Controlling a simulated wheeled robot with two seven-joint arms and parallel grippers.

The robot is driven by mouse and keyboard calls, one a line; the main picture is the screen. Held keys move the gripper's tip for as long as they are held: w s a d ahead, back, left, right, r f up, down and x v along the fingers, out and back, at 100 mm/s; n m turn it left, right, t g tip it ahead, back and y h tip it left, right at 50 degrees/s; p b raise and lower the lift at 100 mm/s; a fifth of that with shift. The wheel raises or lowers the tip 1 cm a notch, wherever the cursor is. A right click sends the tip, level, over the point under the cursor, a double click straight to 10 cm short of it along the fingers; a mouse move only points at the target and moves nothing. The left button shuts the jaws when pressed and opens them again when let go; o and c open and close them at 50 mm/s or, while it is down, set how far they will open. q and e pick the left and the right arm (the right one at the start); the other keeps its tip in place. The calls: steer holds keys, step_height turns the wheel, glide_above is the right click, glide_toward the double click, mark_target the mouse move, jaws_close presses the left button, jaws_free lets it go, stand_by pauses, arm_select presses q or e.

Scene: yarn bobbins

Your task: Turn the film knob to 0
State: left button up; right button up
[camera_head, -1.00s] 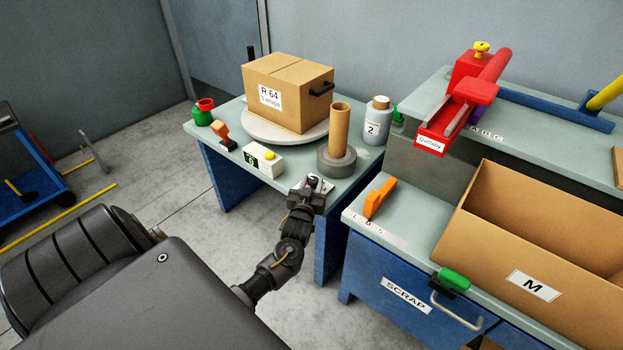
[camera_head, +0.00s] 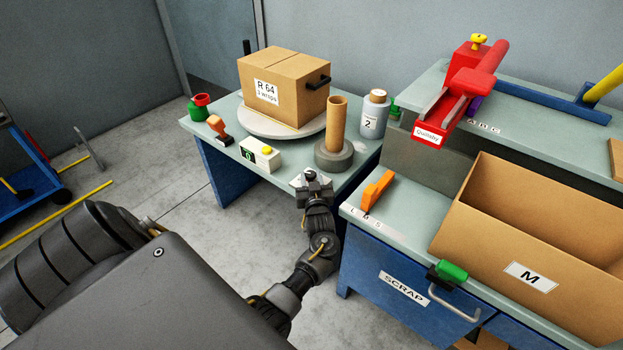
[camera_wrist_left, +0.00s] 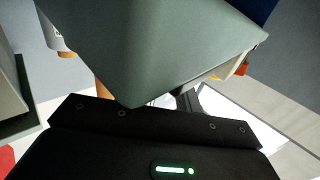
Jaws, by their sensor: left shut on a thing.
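My left gripper (camera_head: 311,180) is at the front corner of the small grey-green table (camera_head: 352,172), below the grey spool base. It is shut on a small dark piece there, which appears to be the film knob; the fingers hide most of it. A light plate shows around the fingers, but I cannot read its marks or the knob's setting. In the left wrist view, a grey-green surface (camera_wrist_left: 150,50) fills the middle and the fingertips are hidden. My right gripper is not in view.
On the table, a carton (camera_head: 285,90) sits on a round turntable (camera_head: 258,122). A white box with a yellow button (camera_head: 262,154), a brown tube (camera_head: 336,122) and a bottle (camera_head: 373,118) stand close by.

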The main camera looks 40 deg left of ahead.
mark_target(311, 178)
arm_select(q)
steer(key=o, duration=0.9)
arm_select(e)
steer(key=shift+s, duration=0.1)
arm_select(q)
steer(key=shift+o, duration=0.2)
steer(key=shift+s+d, duration=0.2)
steer(key=shift+d, duration=0.05)
steer(key=v, duration=0.5)
steer(key=shift+s+d, duration=0.1)
steer(key=shift+s, duration=0.05)
steer(key=shift+v, duration=0.75)
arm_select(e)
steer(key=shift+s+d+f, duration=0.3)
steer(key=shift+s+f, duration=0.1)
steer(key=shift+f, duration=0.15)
